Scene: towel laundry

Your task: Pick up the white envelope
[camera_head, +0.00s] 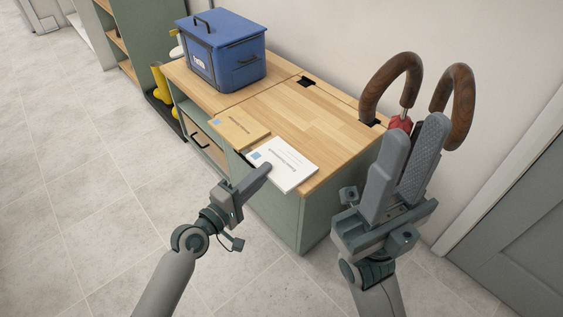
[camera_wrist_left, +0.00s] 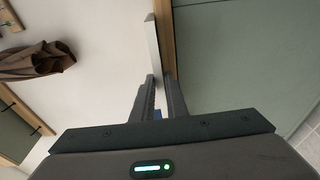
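The white envelope (camera_head: 285,165) lies on the front right part of the wooden bench top, its near edge at the bench's front edge. It has dark print and a blue mark. My left gripper (camera_head: 265,168) is at this near edge. In the left wrist view the envelope (camera_wrist_left: 152,42) shows edge-on as a thin pale strip running in between the fingertips (camera_wrist_left: 158,78), which are close together on it. It is not visibly raised from the bench. My right gripper (camera_head: 410,155) is open and empty, pointing up right of the bench.
A tan envelope (camera_head: 239,128) lies just left of the white one on the bench top (camera_head: 315,120). A blue lidded box (camera_head: 222,55) stands at the bench's far end. Red-brown looped handles (camera_head: 455,105) rise behind my right gripper. Yellow boots (camera_head: 163,85) stand beyond the bench. The floor at left is clear.

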